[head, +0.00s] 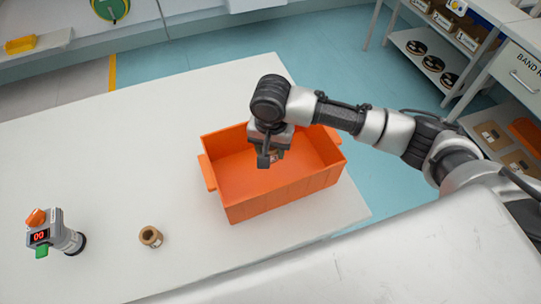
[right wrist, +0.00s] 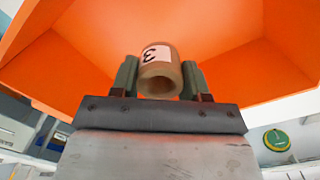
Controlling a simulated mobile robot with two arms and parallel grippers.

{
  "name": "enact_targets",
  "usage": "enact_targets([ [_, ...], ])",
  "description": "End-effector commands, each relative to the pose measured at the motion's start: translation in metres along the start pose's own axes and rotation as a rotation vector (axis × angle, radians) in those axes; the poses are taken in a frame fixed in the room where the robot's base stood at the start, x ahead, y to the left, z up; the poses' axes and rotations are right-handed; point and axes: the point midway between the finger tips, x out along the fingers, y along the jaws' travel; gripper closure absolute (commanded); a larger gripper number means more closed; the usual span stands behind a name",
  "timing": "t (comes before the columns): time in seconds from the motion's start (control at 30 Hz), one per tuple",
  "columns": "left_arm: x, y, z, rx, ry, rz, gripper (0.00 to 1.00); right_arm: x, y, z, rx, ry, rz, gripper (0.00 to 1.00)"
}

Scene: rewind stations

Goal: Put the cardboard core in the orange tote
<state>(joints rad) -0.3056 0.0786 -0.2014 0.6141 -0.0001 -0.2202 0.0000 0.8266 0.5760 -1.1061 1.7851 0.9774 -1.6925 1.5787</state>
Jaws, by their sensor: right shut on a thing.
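The orange tote (head: 285,196) stands on the white table, open at the top. My right gripper (head: 271,160) is over the inside of the tote in the head view. In the right wrist view my right gripper (right wrist: 160,80) is shut on a cardboard core (right wrist: 158,80), a short brown tube with a white label marked 3. The tote's orange walls (right wrist: 70,60) surround it in that view. In the head view the held core is mostly hidden by the fingers. A second brown cardboard core (head: 151,236) stands on the table left of the tote. My left gripper is not in view.
A grey device (head: 64,235) with a red display, an orange top and a green part is on the table (head: 120,150) at the left. The table between it and the tote is mostly clear. Shelves with black reels (head: 432,63) stand at the back right.

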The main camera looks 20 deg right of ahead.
Motion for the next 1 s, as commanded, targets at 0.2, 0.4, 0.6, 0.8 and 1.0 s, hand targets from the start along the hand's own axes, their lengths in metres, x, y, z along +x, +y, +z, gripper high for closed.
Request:
enact_targets([
  [0.2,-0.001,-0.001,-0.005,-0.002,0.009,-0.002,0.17,0.035,0.001,0.000,0.000,0.000,0.002,0.81],
  [0.4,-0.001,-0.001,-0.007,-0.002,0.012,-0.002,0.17,0.051,0.001,0.000,-0.001,-0.001,0.002,0.81],
  [0.6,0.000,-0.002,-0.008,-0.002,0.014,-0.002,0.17,0.076,0.000,0.000,0.000,0.001,0.000,0.81],
  [0.8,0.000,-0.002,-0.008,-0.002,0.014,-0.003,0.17,0.076,0.000,0.000,-0.001,0.001,-0.001,0.81],
  [1.0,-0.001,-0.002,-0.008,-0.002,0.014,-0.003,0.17,0.079,0.000,0.000,-0.002,0.000,0.000,0.46],
])
